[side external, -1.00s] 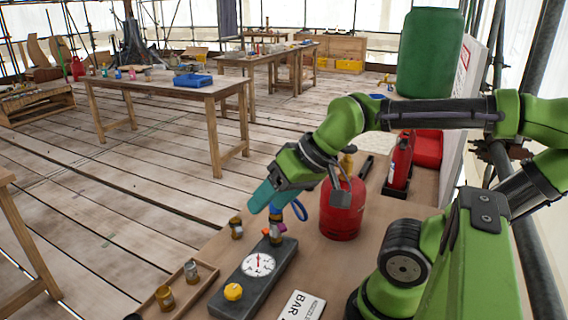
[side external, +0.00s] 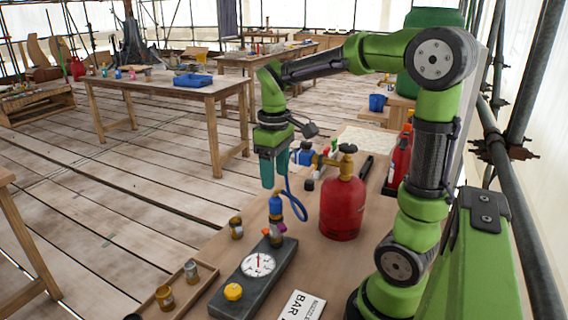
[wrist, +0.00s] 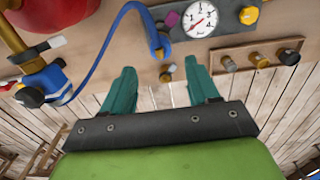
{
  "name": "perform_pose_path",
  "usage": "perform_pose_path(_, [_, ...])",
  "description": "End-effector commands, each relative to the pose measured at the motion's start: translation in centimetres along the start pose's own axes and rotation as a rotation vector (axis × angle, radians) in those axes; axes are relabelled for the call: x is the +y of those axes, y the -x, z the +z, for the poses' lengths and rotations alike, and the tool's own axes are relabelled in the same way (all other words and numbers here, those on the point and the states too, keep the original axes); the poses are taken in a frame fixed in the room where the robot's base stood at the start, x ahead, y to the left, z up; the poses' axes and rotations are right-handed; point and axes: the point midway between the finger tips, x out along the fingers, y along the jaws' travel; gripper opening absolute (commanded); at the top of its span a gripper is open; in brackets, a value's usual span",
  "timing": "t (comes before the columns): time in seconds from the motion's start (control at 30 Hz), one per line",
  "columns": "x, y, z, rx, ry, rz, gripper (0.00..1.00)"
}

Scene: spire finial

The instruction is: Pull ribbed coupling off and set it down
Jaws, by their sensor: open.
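A blue coupling (side external: 276,206) stands upright on a fitting at the back end of the dark gauge block (side external: 243,290). A blue hose (side external: 296,203) runs from it up toward the valve of the red gas bottle (side external: 342,207). I cannot make out ribs on it. In the wrist view the coupling (wrist: 160,44) is at the top centre, beyond my fingertips. My gripper (side external: 273,184) points down above the coupling, with a gap between them. Its teal fingers are apart and empty in the wrist view (wrist: 163,78).
A wooden tray (side external: 205,276) with similar pieces lies at the front left. The gauge (side external: 258,264) and yellow knob (side external: 233,292) top the block. A label card (side external: 298,306) lies to its right.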

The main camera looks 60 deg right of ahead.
Motion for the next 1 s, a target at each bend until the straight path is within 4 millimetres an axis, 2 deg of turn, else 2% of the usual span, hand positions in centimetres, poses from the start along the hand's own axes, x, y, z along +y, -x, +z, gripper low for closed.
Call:
perform_pose_path(0.3, [-0.1,-0.1,0.0,0.001,0.002,-0.001,0.60])
perform_pose_path(0.43, [-0.1,-0.8,0.0,-0.001,0.002,-0.001,0.60])
perform_pose_path(1.0, [-0.1,-8.0,0.0,-0.001,0.001,-0.001,0.60])
